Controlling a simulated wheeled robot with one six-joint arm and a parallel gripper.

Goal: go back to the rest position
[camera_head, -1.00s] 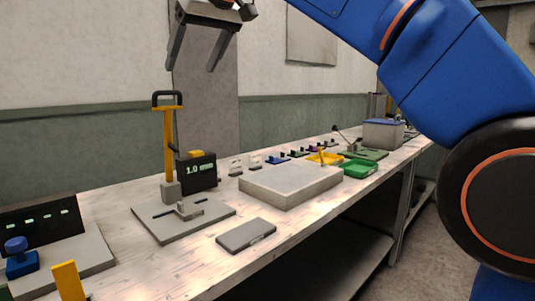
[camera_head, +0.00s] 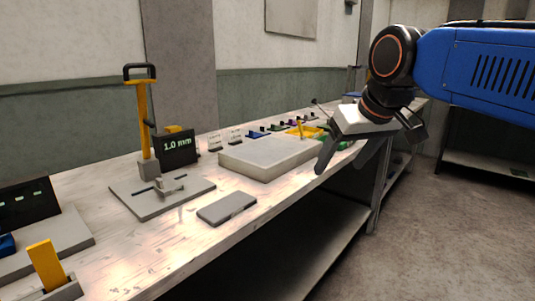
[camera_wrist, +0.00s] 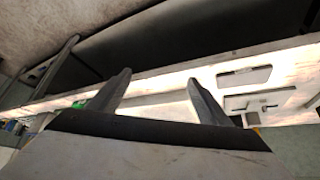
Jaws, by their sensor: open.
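My gripper (camera_head: 342,158) is open and empty in the head view. It hangs in the air at the front edge of the workbench (camera_head: 110,250), in front of the right part of the row of things. In the wrist view my gripper's two fingers (camera_wrist: 158,85) stand apart with nothing between them. My gripper hides part of the green tray (camera_head: 346,145) and what lies behind it.
On the bench stand a grey block (camera_head: 262,160), a dark flat plate (camera_head: 226,207), a press with a yellow column (camera_head: 142,118) and a display (camera_head: 178,147) reading 1.0 mm. A yellow tray (camera_head: 306,131) lies farther back. The floor (camera_head: 430,230) at right is clear.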

